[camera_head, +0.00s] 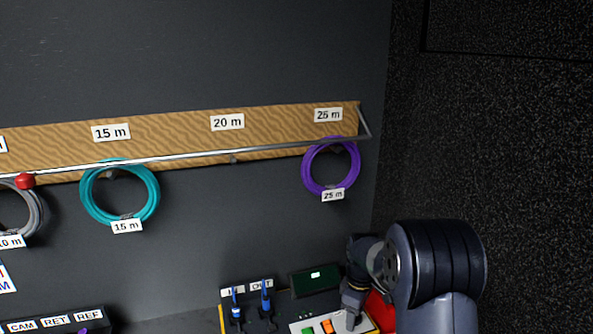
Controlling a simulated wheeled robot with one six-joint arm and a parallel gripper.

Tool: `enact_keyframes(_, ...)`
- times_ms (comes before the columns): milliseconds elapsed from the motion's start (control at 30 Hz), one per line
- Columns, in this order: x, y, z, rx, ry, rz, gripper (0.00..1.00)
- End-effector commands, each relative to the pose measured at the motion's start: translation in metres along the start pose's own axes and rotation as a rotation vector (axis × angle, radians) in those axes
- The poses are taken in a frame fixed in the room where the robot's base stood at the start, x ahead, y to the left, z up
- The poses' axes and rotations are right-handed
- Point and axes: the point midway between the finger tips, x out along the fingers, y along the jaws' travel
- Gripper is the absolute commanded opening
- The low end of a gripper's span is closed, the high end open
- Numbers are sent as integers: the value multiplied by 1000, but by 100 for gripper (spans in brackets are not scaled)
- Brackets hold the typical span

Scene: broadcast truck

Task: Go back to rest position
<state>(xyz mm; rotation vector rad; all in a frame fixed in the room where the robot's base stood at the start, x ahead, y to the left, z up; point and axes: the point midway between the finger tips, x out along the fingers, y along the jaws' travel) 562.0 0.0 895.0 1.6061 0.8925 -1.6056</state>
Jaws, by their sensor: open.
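My arm enters at the lower right of the head view, and my gripper (352,316) points down over the right side of a panel with coloured buttons (318,327). The fingertips are small and partly hidden by my own wrist. Nothing is seen held between them. I cannot tell whether the gripper touches the panel. A red thing (381,311) shows beside it, partly covered by my arm.
Teal (85,205) and purple (308,180) cable coils hang from a wall rail (265,151). Two blue-tipped connectors stand upright by IN/OUT labels (246,288). A CAM/RET/REF box (60,330) sits lower left. A dark wall (500,150) rises at right.

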Motion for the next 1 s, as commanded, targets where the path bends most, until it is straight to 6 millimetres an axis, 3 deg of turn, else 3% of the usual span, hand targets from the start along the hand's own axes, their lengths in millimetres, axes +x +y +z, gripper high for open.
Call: enact_keyframes(1000,-1,0,0,802,-1,-1,52)
